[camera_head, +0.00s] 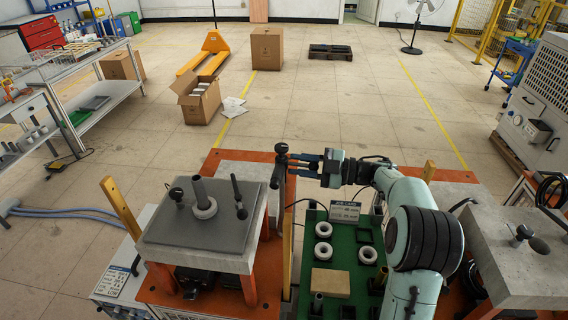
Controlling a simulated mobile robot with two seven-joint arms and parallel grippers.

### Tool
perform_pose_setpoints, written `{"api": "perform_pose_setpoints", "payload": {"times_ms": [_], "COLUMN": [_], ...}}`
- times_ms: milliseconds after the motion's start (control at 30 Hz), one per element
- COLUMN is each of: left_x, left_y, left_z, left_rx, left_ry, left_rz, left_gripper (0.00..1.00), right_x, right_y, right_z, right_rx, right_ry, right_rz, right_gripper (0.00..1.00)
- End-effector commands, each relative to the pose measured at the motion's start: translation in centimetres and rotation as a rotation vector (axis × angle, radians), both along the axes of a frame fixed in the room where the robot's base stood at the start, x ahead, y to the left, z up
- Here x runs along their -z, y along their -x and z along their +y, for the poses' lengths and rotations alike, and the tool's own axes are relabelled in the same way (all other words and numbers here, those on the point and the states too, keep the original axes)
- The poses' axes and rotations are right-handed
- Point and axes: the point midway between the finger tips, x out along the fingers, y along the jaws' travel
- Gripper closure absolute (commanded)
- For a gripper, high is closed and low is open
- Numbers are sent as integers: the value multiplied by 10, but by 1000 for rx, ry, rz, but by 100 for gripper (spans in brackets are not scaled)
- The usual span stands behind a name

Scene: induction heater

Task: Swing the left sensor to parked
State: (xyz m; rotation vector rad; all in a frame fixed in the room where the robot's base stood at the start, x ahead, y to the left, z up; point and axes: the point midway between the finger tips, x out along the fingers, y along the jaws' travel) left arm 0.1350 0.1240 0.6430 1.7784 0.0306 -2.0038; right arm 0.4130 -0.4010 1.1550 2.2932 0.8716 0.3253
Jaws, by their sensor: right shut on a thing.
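My right gripper (297,166) reaches in from the right, its blue fingers pointing left. It is shut on a dark upright part with a round knob (281,148), at the back right corner of the left heater's grey top (165,238). I cannot tell for sure that this part is the left sensor. On the left heater a pale ring (204,208) sits around a dark upright post (200,190). A black knobbed part (177,195) stands left of the ring, and a thin black rod (237,192) leans on its right. My left gripper is not in view.
The right heater's grey top (520,265) is at the right. Open floor with cartons (267,48) lies beyond.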

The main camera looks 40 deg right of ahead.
Motion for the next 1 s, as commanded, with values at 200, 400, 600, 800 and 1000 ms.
{"api": "perform_pose_setpoints", "payload": {"times_ms": [200, 400, 600, 800, 1000], "left_x": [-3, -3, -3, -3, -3], "left_y": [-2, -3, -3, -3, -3], "left_z": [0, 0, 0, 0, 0], "left_rx": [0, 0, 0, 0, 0], "left_ry": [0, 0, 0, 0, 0], "left_rz": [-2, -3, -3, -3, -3], "left_gripper": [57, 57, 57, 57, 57], "right_x": [1, 1, 0, 0, 0], "right_y": [4, 5, 5, 5, 5], "right_z": [-6, -7, -7, -7, -7], "right_rx": [-57, -77, -79, -79, -79], "right_ry": [1, -1, -1, -1, -1], "right_rz": [1, 0, -1, -1, -1], "right_gripper": [100, 100, 100, 55, 47]}}
